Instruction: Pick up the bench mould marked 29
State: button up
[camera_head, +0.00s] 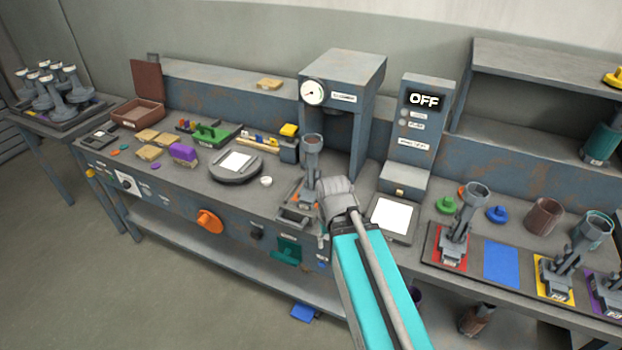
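My gripper (334,196) is at the end of my teal arm, beside a grey mould (313,165) that stands upright in front of the gauge press. The fingertips are small and partly hidden, so I cannot tell whether they touch or hold this mould. Other grey moulds stand on the right of the bench: one on a red pad (440,262), one on a yellow pad (547,290) and one on a purple pad (594,280). A blue pad (501,263) between red and yellow is bare. No mark 29 is legible on any mould.
The gauge press (343,75) and a cabinet reading OFF (422,100) rise behind my gripper. A white plate (392,216) lies to its right. Blue and green knobbed pieces and brown and teal cups stand behind the pads. A round scale (236,165) is left.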

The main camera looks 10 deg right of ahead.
jog(key=o, duration=0.3)
jog(key=shift+o, duration=0.8)
jog(key=shift+w+f, duration=0.15)
jog(key=w+n+t+h+b, duration=0.1)
jog(key=w+n+h+b, duration=0.1)
jog(key=w+n+h, duration=0.1)
jog(key=w+d+n+t+h+b, duration=0.1)
jog(key=w+n+t+h+b, duration=0.1)
jog(key=w+n+b, duration=0.1)
jog(key=w+f+n+t+h+b, duration=0.1)
jog(key=w+n+h+b, duration=0.1)
jog(key=w+n, duration=0.3)
jog(key=shift+w+d+n+h+b, duration=0.1)
jog(key=shift+d+n+h+b, duration=0.15)
jog(key=shift+n+h, duration=0.65)
jog(key=w+a+r+n+t+h+b, duration=0.4)
jog(key=w+a+n+t, duration=0.4)
jog(key=a+n, duration=0.3)
notch_tip(320, 180, up, 3)
jog(key=n+b, duration=0.1)
jog(key=n, duration=0.2)
jog(key=shift+t+b, duration=0.3)
jog(key=shift+f, duration=0.1)
